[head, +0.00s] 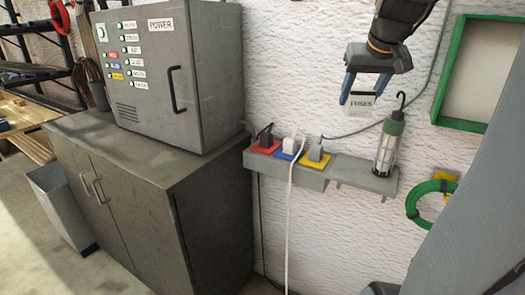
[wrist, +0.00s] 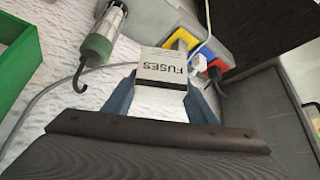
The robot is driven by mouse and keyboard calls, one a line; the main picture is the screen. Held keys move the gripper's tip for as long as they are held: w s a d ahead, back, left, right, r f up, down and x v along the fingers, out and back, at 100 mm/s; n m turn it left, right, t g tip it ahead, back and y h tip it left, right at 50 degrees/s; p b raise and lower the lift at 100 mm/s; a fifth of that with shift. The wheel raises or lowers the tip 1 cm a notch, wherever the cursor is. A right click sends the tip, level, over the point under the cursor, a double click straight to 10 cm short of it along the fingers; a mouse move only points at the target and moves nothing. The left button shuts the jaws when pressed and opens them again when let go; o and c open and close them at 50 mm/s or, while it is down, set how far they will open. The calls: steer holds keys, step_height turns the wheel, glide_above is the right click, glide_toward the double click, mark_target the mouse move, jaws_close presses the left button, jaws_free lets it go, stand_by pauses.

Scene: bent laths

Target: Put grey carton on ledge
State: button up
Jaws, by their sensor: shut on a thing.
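My gripper (head: 358,98) hangs high in front of the white wall and is shut on the grey carton (head: 357,108), a small pale box marked FUSES. The grey ledge (head: 347,176) runs along the wall below the gripper in the head view. The carton is above the ledge and apart from it. In the wrist view part of the ledge (wrist: 150,14) shows beyond the carton.
A caged work lamp (head: 388,145) stands at the ledge's right end. Plugs on red, blue and yellow sockets (head: 316,160) fill its left part, with a white cable hanging down. Bare ledge lies between. A green frame (head: 453,60) and green hose (head: 415,200) are right; a power cabinet (head: 165,75) is left.

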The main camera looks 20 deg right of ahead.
steer(key=w+d+f+m+b, duration=0.1)
steer(key=w+d+f+b, duration=0.25)
steer(key=w+d, duration=0.2)
steer(key=shift+h, duration=0.3)
steer(key=shift+s+d+f+p, duration=0.15)
steer(key=shift+f+p, duration=0.4)
steer(key=shift+f, duration=2.4)
steer(key=shift+d+f+p, duration=0.15)
steer(key=shift+f+p, duration=0.35)
steer(key=shift+f, duration=2.45)
steer(key=shift+s+d+f+p, duration=0.15)
steer(key=shift+f+p, duration=0.4)
steer(key=shift+f, duration=2.4)
steer(key=shift+f, duration=0.2)
steer(key=o, duration=1.1)
steer(key=shift+r, duration=0.15)
